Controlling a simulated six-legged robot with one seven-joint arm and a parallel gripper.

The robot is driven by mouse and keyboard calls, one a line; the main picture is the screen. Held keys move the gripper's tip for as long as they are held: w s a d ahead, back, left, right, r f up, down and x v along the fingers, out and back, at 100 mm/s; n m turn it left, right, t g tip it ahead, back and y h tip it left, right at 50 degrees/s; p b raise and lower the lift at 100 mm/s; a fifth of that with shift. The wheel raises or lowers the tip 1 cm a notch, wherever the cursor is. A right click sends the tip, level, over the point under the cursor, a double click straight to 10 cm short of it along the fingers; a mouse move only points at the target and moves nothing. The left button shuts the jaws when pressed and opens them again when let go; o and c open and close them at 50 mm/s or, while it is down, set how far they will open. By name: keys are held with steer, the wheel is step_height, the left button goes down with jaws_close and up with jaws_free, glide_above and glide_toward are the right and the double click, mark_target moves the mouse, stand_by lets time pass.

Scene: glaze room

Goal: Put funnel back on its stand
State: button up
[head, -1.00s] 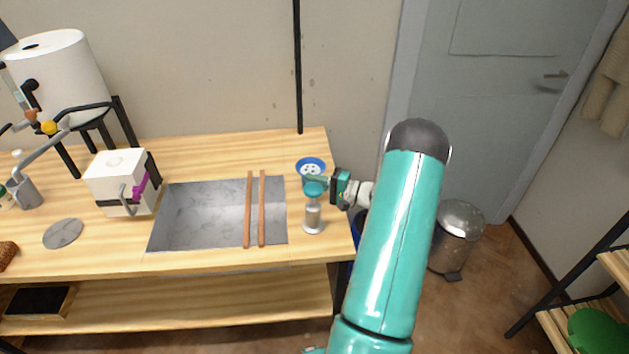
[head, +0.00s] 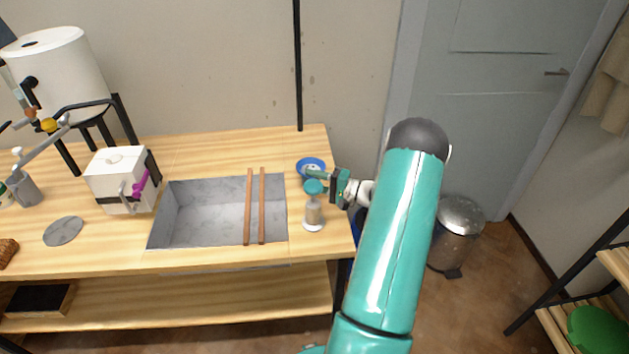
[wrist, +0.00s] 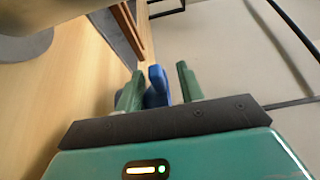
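A blue, round, wide-mouthed piece with a pale, spotted inside, which I take for the funnel (head: 304,162), is at the right end of the wooden bench. Just in front of it stands an upright grey piece with a teal top and a round pale base (head: 313,214); I cannot tell for sure that it is the stand. My gripper (head: 317,174) reaches in from the right at the funnel's near side and partly hides it. In the wrist view a blue part (wrist: 157,82) shows between the two green fingers, with a gap towards the right finger.
A grey sink (head: 205,212) with two wooden rails (head: 248,210) across it lies to the left. A white box-shaped device (head: 118,181) and a large white drum (head: 58,70) stand farther left. A black pole (head: 298,65) rises behind the bench.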

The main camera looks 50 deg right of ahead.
steer(key=v, duration=1.4)
stand_by(0.4)
